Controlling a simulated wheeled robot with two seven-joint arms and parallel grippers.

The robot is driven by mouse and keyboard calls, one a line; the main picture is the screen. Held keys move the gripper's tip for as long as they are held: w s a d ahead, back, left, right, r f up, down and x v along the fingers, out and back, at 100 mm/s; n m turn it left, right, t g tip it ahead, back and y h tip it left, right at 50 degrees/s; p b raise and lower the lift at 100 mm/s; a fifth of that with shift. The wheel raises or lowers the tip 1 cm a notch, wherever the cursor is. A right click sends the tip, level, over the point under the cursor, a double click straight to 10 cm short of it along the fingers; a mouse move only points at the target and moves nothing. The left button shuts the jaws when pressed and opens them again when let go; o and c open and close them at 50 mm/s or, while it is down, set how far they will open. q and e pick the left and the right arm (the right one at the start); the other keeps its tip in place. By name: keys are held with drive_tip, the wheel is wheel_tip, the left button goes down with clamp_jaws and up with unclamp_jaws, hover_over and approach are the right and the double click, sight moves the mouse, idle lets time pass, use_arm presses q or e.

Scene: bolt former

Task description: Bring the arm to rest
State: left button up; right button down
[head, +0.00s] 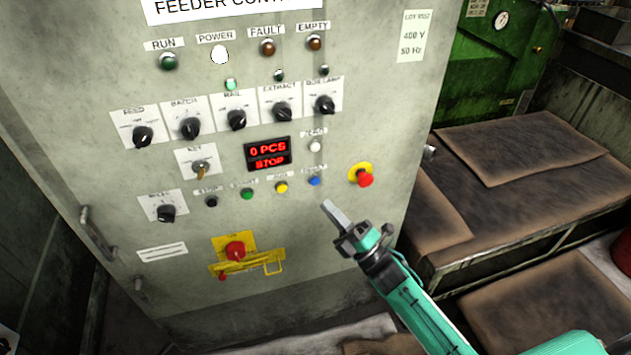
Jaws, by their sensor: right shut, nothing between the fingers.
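My right arm comes in from the lower right in the head view, teal with dark joints. Its gripper (335,215) is shut and empty. It shows in front of the lower right part of the grey feeder control cabinet (330,260), below the blue button (315,181) and left of and below the red emergency stop (364,179) on its yellow plate. I cannot tell the exact gap between the fingertips and the panel. My left gripper is not in view.
The panel carries several knobs, a key switch (200,168), a red display (268,154) reading "0 PCS STOP", and a red-and-yellow main switch (235,250). A handle (98,235) projects at left. Brown-matted benches (520,145) and a green machine (490,60) stand at right.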

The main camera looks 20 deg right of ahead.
drive_tip(key=shift+f, duration=0.15)
